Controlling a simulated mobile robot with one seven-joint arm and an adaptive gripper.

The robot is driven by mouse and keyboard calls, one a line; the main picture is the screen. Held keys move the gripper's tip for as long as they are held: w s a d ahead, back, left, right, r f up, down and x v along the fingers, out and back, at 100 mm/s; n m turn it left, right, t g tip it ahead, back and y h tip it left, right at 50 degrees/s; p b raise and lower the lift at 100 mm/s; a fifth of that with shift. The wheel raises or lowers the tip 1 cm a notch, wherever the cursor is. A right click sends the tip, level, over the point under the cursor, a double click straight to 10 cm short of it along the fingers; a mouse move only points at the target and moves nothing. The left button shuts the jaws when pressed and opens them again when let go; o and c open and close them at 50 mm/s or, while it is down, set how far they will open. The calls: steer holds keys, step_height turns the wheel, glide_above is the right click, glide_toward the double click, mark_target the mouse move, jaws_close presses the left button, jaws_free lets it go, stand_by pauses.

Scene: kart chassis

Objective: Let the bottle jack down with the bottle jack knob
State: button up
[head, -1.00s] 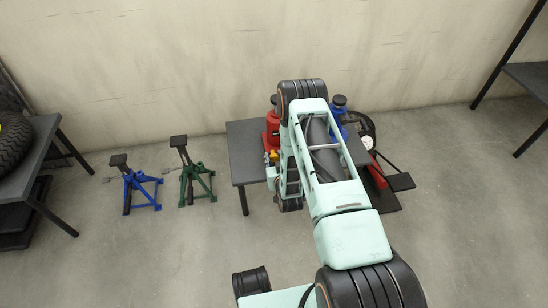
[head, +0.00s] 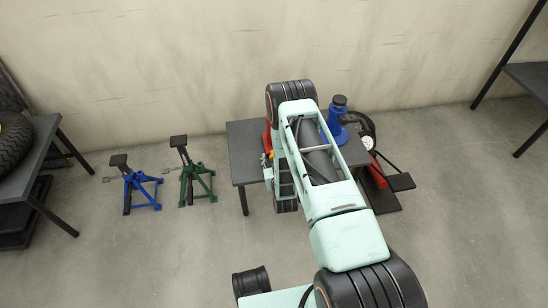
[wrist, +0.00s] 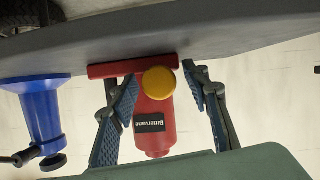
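The red bottle jack (wrist: 155,115) appears inverted in the wrist view, with its base plate against the grey table. Its round yellow knob (wrist: 160,83) faces the camera near the base. My gripper (wrist: 161,73) is open, with one blue-padded finger on each side of the knob and apart from it. In the head view my arm hides most of the red jack (head: 267,138) and my gripper. Whether the jack's ram is raised cannot be told.
A blue bottle jack (head: 334,122) stands beside the red one on the dark table (head: 243,145); it also shows in the wrist view (wrist: 40,115). Blue (head: 140,190) and green (head: 195,182) jack stands are on the floor to the left. A wheel and red-based equipment lie right of the table.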

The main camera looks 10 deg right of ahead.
steer(key=v, duration=1.2)
steer(key=shift+o, duration=0.2)
steer(key=shift+w+d, duration=0.1)
